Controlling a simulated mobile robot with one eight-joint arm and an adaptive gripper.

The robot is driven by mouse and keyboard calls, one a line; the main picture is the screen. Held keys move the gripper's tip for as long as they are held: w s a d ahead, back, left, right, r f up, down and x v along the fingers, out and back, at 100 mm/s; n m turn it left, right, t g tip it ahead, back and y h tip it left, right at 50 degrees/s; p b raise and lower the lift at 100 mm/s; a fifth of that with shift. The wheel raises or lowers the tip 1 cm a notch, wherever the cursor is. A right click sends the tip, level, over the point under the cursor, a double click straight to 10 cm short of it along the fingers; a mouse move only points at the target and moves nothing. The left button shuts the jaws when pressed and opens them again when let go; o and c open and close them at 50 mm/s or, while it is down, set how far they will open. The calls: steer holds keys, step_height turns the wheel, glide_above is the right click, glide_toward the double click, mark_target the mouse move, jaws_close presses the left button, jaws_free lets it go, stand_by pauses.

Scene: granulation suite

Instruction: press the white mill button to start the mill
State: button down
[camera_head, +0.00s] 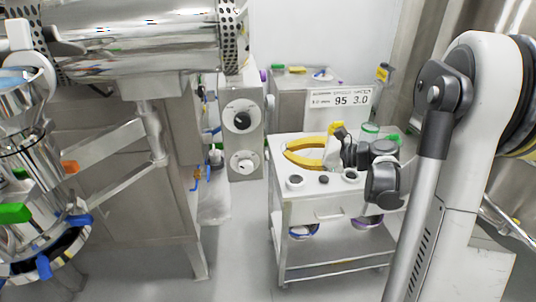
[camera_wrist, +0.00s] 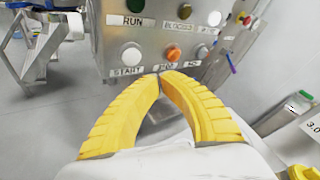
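In the wrist view a steel control panel (camera_wrist: 104,45) carries several round buttons. A large white button (camera_wrist: 131,54) sits above a label reading START. In the head view my gripper (camera_head: 287,150) is over the cart; these buttons are not seen there.
A steel cart (camera_head: 305,208) with bottles and jars stands below my arm. A grey column with two dials (camera_head: 243,120) is left of it. A sign reading 95 3.0 (camera_head: 341,97) is behind. Large steel equipment (camera_head: 140,45) fills the left. Floor shows between equipment and cart.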

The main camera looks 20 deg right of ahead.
mark_target(266, 155)
steer(key=shift+w+a, duration=0.2)
steer(key=shift+a, duration=0.55)
steer(key=shift+w+a, duration=0.15)
steer(key=shift+a, duration=0.55)
steer(key=shift+a, duration=0.1)
steer(key=shift+w+a, duration=0.1)
steer(key=shift+a, duration=0.25)
